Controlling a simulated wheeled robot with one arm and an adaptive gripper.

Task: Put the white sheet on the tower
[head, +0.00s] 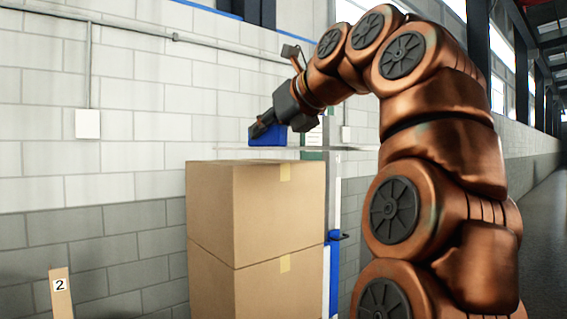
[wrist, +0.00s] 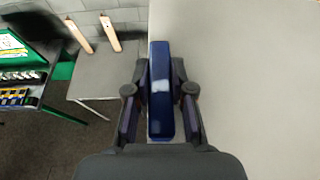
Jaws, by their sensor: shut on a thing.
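The white sheet (head: 360,148) shows edge-on in the head view as a thin, level pale strip, and fills the right of the wrist view (wrist: 255,95). A blue block (head: 267,135) stands on it; in the wrist view the block (wrist: 160,105) lies along the sheet's left edge. My gripper (head: 258,130) is shut on the blue block, with a finger on each side (wrist: 160,92). A stack of brown cardboard boxes (head: 240,215) stands in front of and below the sheet. I cannot tell whether the stack is the tower or whether the sheet touches anything beneath.
A blue and white upright (head: 333,260) stands behind the boxes. The wrist view shows a grey table (wrist: 105,75), two wooden slats (wrist: 110,32) and a green-framed display (wrist: 15,45) with rows of tools. A block wall (head: 60,150) runs behind; bare floor (wrist: 75,145) lies lower left.

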